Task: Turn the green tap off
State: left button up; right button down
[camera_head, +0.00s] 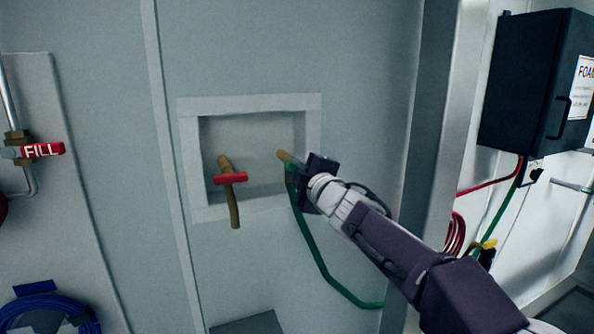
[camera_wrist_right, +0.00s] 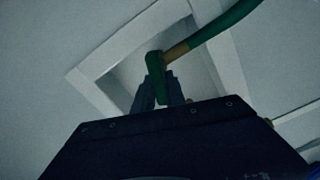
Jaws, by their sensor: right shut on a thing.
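The green tap sits in the right part of a white-framed wall recess. In the head view its brass body (camera_head: 284,155) shows, with a green hose (camera_head: 311,250) running down from it. My right gripper (camera_head: 297,168) covers most of the tap's handle there. In the right wrist view, my right gripper (camera_wrist_right: 160,92) is shut on the green handle (camera_wrist_right: 154,66), with one finger on each side. The hose and brass fitting (camera_wrist_right: 178,50) lead off to the upper right. My left gripper is not in view.
A second brass tap with a red handle (camera_head: 231,178) is left of the green one in the same recess (camera_head: 187,150). A red FILL handle (camera_head: 43,150) is at far left. A metal post (camera_head: 443,120) and a dark box (camera_head: 530,85) stand to the right.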

jog(key=shift+f+n+b, duration=0.15)
jog(key=shift+f+n, duration=0.05)
jog(key=shift+n, duration=0.75)
jog(key=shift+f+n+b, duration=0.15)
jog(key=shift+n, duration=0.8)
jog(key=shift+f, duration=0.1)
jog(key=c, duration=1.4)
grip_release()
jog(key=shift+c, duration=0.2)
jog(key=shift+o, duration=0.3)
jog(key=shift+s+r, duration=0.15)
jog(key=shift+r, duration=0.05)
